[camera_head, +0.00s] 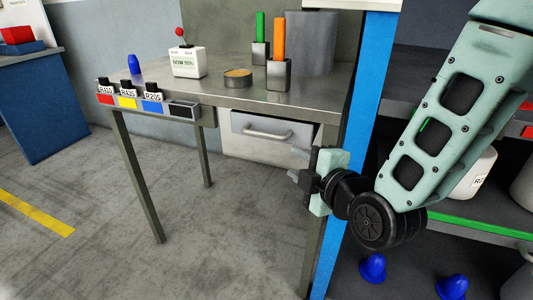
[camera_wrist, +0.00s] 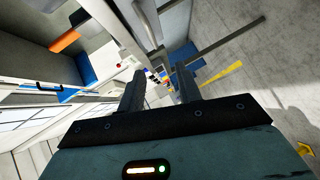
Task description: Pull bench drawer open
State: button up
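The bench (camera_head: 213,95) has a grey metal top and legs. Its pale drawer (camera_head: 240,146) hangs under the right part of the top and looks shut. A light bar handle (camera_head: 267,134) runs across the drawer front. My gripper (camera_head: 296,164) is to the right of the handle and lower in the head view, with its fingers pointing left and apart from the handle. In the wrist view my gripper (camera_wrist: 160,84) has its two dark fingers spread, with nothing between them.
A blue shelf post (camera_head: 347,160) stands close behind my gripper. Shelves with blue cones (camera_head: 372,267) are at the right. A joystick box (camera_head: 188,61), a shallow round tin (camera_head: 238,77) and holders stand on the bench. The floor (camera_head: 100,200) in front is clear.

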aim_at(268, 137)
jog(key=shift+n+t, duration=0.4)
jog(key=shift+t, duration=0.2)
jog(key=x, duration=1.1)
jog(key=d+x, duration=0.1)
jog(key=x, duration=0.5)
jog(key=shift+w+a+f+b, duration=0.2)
jog(key=shift+w+b, duration=0.2)
jog(key=shift+w, duration=0.15)
grip_shut()
